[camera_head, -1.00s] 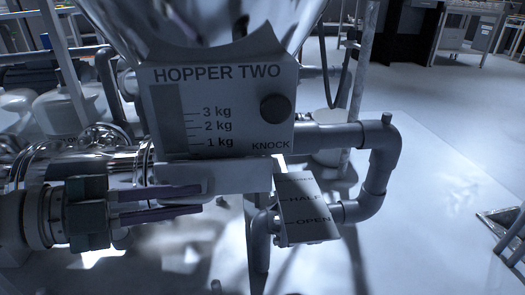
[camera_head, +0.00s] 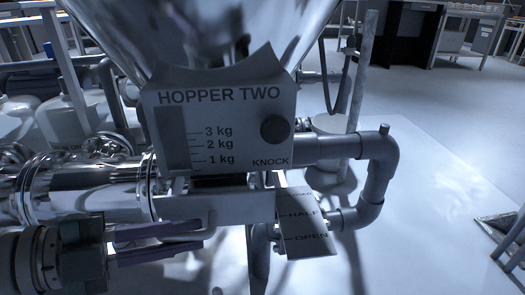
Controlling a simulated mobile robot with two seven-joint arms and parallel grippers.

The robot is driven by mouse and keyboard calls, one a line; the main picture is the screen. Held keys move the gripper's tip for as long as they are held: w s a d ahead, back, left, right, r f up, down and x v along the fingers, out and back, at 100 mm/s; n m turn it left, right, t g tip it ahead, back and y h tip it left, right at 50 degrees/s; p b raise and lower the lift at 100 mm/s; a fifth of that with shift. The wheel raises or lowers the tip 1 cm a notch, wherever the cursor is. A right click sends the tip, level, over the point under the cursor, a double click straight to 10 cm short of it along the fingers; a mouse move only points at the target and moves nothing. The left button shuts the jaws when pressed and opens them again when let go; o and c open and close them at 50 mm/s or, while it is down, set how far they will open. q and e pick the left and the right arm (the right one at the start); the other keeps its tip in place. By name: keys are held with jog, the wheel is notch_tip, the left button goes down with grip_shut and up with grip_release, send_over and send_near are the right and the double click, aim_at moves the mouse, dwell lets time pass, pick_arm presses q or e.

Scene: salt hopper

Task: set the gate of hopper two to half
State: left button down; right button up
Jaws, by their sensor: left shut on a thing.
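Hopper two's front panel (camera_head: 212,122) reads HOPPER TWO, with a kg scale and a KNOCK button (camera_head: 275,129). Below it, the gate's grey front bar (camera_head: 235,207) stands out from the panel, with a dark gap behind. Its right end lies beside the tilted label plate (camera_head: 308,226), close to the HALF line and above the OPEN line; the top word is too faint to read. My left gripper (camera_head: 207,239), from the left, is shut on the gate's handle under the bar; the grip itself is partly hidden. My right gripper is out of view.
A thick grey pipe (camera_head: 378,175) loops right of the hopper, beside the label plate. A shiny horizontal pipe (camera_head: 95,190) runs left, just above my left gripper.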

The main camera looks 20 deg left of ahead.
pick_arm(q)
jog(key=shift+s+d+f, duration=0.1)
jog(key=shift+s+d, duration=0.15)
jog(key=shift+s, duration=0.15)
jog(key=c, duration=0.9)
grip_release()
jog(key=shift+a, duration=0.1)
jog(key=p+v, duration=0.3)
jog(key=v, duration=0.7)
jog(key=shift+w, duration=0.1)
